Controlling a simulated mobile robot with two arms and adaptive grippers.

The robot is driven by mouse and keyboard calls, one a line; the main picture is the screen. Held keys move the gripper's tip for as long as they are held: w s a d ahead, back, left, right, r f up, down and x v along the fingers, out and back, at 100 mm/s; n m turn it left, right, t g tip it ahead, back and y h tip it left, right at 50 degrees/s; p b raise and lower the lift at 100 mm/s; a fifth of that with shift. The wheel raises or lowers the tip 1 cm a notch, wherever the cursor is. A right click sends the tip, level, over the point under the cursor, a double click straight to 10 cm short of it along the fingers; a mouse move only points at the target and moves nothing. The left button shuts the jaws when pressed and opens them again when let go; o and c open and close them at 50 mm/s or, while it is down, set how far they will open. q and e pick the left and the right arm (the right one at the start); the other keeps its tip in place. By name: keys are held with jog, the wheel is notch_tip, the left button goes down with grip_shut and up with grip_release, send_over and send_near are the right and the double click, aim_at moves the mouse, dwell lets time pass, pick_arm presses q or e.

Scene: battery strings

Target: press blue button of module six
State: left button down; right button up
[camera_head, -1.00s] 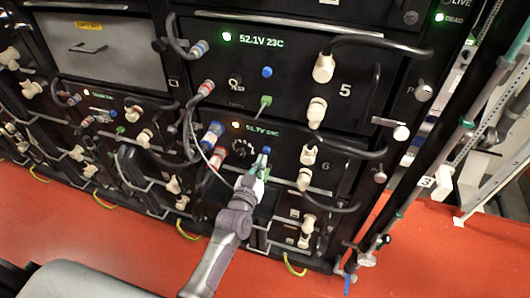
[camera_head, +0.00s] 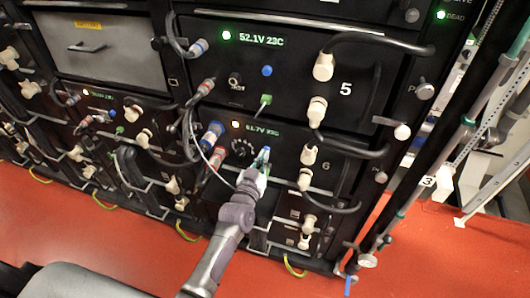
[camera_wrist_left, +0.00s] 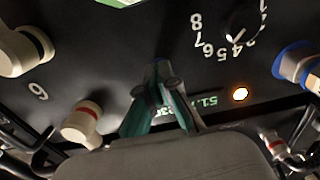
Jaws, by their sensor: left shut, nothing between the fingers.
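Module six (camera_head: 318,188) is the black unit marked 6, below module five. It has an amber light (camera_head: 235,125), a green 51.7V display (camera_head: 262,129) and a numbered dial (camera_head: 242,148). My left gripper (camera_head: 263,157) is shut and empty at its front, just right of the dial. A small bit of blue (camera_head: 266,149) shows at the fingertips, where the blue button appears to be; I cannot tell whether they touch it. My right gripper is not in view.
Module five (camera_head: 345,88) above has its own blue button (camera_head: 267,71) and green toggle (camera_head: 264,101). Cream connectors (camera_head: 308,154) and black cables sit to the right. Red and blue plugs (camera_head: 212,136) with cables sit to the left. The red floor (camera_head: 130,240) is clear.

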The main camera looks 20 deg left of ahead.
pick_arm(q)
jog(key=shift+w, duration=0.4)
jog(key=shift+s+a+r+p, duration=0.1)
jog(key=shift+s+p, duration=0.65)
jog(key=shift+s, duration=0.5)
jog(key=s+p, duration=0.2)
jog(key=s, duration=0.3)
jog(key=shift+s, duration=0.3)
